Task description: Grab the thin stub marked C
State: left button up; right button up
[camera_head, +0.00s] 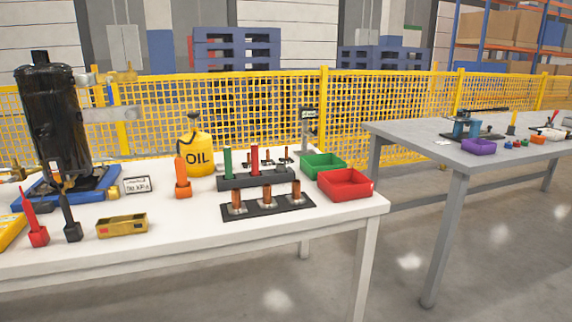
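Three copper stubs stand in a row on a flat black plate (268,209) on the white table: a left stub (237,199), a middle stub (266,195) and a right stub (296,189). Letter marks are too small to read, so I cannot tell which stub is C. Neither of my grippers is in view.
The black rack (256,181) holds a green tube (227,162) and a red tube (254,160). A green bin (323,166), a red bin (345,185) and a yellow oil can (196,152) stand nearby. The white table's front right (300,225) is clear.

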aim_at(269, 162)
jog(key=i+l+z, duration=0.15)
jog(key=i+z, duration=0.35)
jog(key=i, duration=0.4)
